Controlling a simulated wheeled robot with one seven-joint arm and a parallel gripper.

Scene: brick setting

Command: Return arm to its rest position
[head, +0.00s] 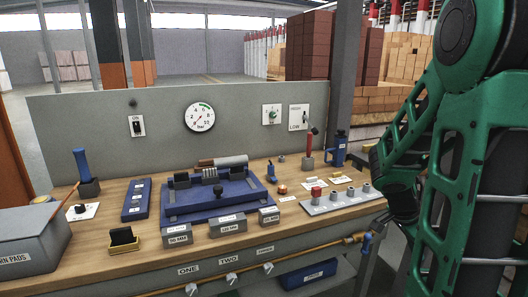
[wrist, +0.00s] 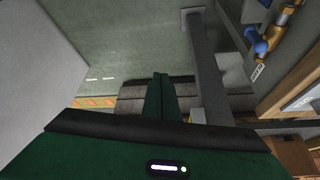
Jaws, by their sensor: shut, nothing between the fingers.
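My gripper (wrist: 160,80) shows in the wrist view with its two dark green fingers together and nothing between them. It points down past the bench toward the grey floor (wrist: 120,40). In the head view my green arm is folded at the right side, beyond the right end of the workbench (head: 105,200). The fingers cannot be made out in the head view. The arm looks apart from the bench and the things on it.
The bench holds a blue fixture (head: 215,195), labelled blocks (head: 227,226), a grey box (head: 30,240) and a socket strip (head: 340,202). A gauge (head: 200,117) is on the back panel. In the wrist view a grey bench leg (wrist: 208,70) and a blue-handled valve (wrist: 262,47) are close right.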

